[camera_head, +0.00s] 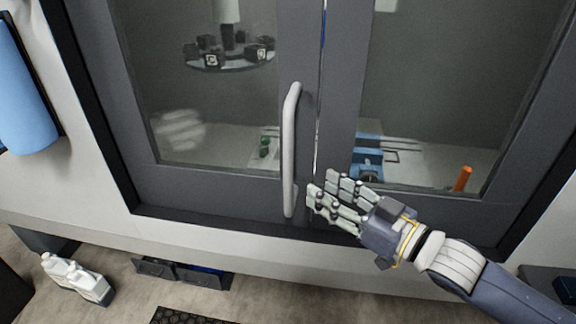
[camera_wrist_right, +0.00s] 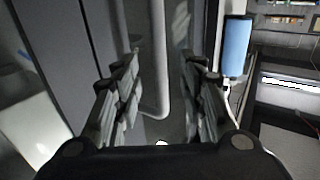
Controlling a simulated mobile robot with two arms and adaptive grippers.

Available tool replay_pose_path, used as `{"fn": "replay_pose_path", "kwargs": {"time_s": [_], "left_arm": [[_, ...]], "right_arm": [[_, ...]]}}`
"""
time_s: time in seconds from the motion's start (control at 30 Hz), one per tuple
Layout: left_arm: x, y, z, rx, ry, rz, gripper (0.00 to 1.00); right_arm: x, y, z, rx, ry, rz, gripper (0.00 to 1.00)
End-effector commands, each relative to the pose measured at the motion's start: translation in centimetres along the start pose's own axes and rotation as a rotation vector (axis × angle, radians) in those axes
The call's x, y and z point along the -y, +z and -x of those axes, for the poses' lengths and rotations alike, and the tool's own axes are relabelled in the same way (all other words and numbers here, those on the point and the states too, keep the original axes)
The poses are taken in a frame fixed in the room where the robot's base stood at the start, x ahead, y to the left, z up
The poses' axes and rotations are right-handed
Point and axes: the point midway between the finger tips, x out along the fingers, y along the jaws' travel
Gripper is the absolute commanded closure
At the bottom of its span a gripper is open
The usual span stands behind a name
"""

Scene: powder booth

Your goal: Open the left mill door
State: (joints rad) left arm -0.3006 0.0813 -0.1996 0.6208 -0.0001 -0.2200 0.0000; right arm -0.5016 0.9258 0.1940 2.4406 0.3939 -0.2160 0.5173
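The left mill door (camera_head: 215,183) is a dark grey frame with a large window; it looks shut, with a narrow seam (camera_head: 318,110) beside the right door (camera_head: 342,90). Its pale vertical bar handle (camera_head: 290,150) is near that seam. My right gripper (camera_head: 322,184) is open just right of the handle's lower part, pointing toward it. In the right wrist view, the handle (camera_wrist_right: 163,75) appears between the spread fingers (camera_wrist_right: 163,70), with no clear contact. My left gripper is out of view.
Through the glass are a round tool carousel (camera_head: 228,62), a blue vise (camera_head: 367,160) and an orange cylinder (camera_head: 462,178). A blue cylinder (camera_head: 25,100) is at the left. White bottles (camera_head: 75,278) and dark bins (camera_head: 183,273) are on the floor below.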

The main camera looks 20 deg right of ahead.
Motion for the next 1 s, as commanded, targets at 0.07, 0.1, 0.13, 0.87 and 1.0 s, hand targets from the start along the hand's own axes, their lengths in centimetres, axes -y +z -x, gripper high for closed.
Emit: {"fn": "replay_pose_path", "kwargs": {"time_s": [0.07, 0.1, 0.13, 0.87, 1.0], "left_arm": [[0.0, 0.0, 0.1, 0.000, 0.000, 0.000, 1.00], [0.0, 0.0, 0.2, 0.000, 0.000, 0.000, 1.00], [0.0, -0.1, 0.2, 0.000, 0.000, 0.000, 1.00], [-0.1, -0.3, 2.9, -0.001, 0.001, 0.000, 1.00], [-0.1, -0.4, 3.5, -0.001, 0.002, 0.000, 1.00]], "right_arm": [[0.1, -0.2, -0.2, -0.005, -0.003, 0.000, 0.62], [0.0, -0.2, -0.4, -0.005, -0.002, -0.001, 0.62], [0.0, -0.2, -0.5, -0.004, -0.001, -0.001, 0.62], [-0.1, -0.4, -7.9, -0.004, 0.000, 0.001, 0.62], [-0.1, -0.3, -9.4, -0.004, 0.002, 0.001, 0.62]]}}
